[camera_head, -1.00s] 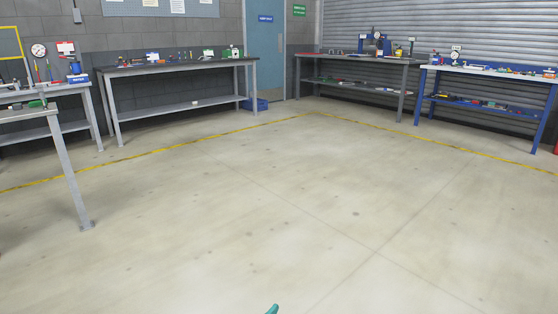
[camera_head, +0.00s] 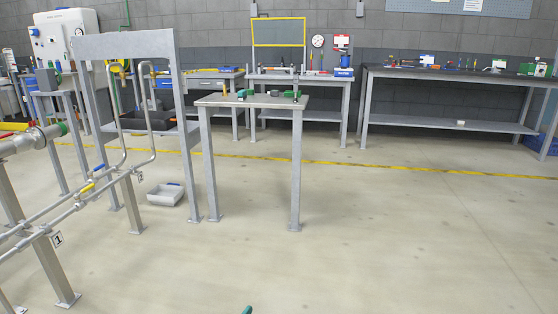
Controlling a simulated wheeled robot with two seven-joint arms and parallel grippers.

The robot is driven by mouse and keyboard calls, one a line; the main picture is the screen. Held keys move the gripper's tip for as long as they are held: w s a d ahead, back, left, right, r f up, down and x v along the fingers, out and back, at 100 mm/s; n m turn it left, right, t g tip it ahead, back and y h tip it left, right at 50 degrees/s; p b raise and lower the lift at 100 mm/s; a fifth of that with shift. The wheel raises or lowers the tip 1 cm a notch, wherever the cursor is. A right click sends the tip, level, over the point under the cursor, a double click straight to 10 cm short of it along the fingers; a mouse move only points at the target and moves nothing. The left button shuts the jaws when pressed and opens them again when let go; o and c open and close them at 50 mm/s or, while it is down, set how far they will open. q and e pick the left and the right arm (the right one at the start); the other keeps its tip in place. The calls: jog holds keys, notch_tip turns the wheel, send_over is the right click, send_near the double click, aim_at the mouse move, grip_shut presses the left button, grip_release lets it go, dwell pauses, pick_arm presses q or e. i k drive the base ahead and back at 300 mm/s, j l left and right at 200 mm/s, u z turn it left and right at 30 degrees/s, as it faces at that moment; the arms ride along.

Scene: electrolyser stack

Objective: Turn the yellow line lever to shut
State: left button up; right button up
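The yellow line lever (camera_head: 87,188) is small and far off at the left of the head view. It sits on a thin metal pipe (camera_head: 38,214) and looks to lie roughly along it, though it is too small to be sure. A blue lever (camera_head: 99,167) is on a neighbouring pipe just behind it. Neither of my grippers shows clearly. Only a small teal tip (camera_head: 247,310) shows at the bottom edge, and I cannot tell what it belongs to.
A grey metal frame (camera_head: 125,46) with bent pipes stands behind the levers. A grey bin (camera_head: 165,195) is on the floor beside its leg. A small table (camera_head: 222,101) with green items stands right of it. Workbenches line the back wall. The floor at centre and right is clear.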

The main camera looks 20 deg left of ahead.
aim_at(76, 196)
jog(key=i+j+u, duration=0.1)
jog(key=i+u, duration=0.25)
jog(key=i, duration=0.25)
jog(key=i+l+u, duration=0.1)
jog(key=i+u, duration=0.3)
jog(key=i, duration=0.2)
jog(key=i+l+u, duration=0.35)
jog(key=i, duration=0.25)
jog(key=i+j+u, duration=0.25)
jog(key=i, duration=0.35)
jog(key=i+j+u, duration=0.1)
jog(key=i+u, duration=0.15)
jog(key=i, duration=0.3)
jog(key=i+j+z, duration=0.1)
jog(key=i, duration=0.3)
jog(key=j, duration=0.15)
